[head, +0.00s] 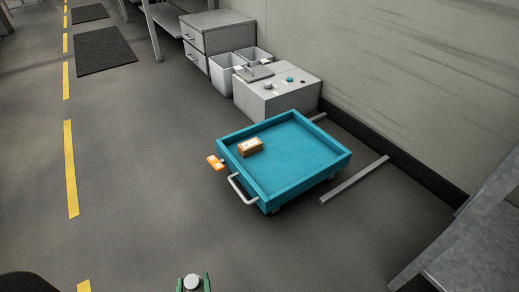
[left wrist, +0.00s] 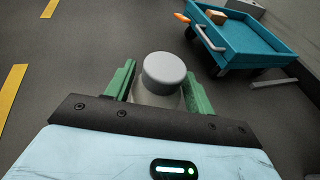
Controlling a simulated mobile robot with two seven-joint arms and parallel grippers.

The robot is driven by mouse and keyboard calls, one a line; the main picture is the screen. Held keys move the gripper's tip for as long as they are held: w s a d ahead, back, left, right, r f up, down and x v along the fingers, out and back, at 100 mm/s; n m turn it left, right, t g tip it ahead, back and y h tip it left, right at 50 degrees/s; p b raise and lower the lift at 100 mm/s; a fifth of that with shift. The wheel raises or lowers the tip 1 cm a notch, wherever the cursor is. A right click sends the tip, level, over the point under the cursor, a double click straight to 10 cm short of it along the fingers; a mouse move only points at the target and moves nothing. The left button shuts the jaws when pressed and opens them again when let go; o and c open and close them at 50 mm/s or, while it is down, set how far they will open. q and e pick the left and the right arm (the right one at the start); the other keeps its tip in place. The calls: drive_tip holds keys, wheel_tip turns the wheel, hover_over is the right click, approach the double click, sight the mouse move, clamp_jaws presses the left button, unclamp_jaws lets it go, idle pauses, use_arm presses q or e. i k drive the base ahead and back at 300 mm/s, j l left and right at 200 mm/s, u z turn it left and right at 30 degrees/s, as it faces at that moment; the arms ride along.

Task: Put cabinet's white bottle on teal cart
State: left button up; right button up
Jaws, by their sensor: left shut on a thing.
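My left gripper (head: 193,284) shows at the bottom edge of the head view, its green fingers shut on the white bottle (head: 191,281). In the left wrist view the bottle's round grey-white cap (left wrist: 164,70) stands up between the green fingers (left wrist: 162,88); its lower body is mostly hidden. The teal cart (head: 292,186) stands on the floor ahead and to the right, well apart from the bottle. The cart also shows at the upper right of the left wrist view (left wrist: 262,62). My right gripper is not in view.
A brown box (head: 250,146) lies in the cart's tray near its left side. A white handle (head: 241,190) and an orange tag (head: 215,163) stick out on that side. A grey box (head: 290,94), bins (head: 226,77) and a drawer cabinet (head: 225,38) stand behind. The floor left is clear.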

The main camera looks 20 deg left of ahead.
sight(287, 151)
drive_tip(key=i+j, duration=0.15)
drive_tip(key=i, duration=0.25)
drive_tip(key=i+j+u, duration=0.1)
drive_tip(key=i, duration=0.3)
drive_tip(key=i+l, duration=0.15)
drive_tip(key=i, duration=0.3)
drive_tip(key=i+l, duration=0.15)
drive_tip(key=i, duration=0.35)
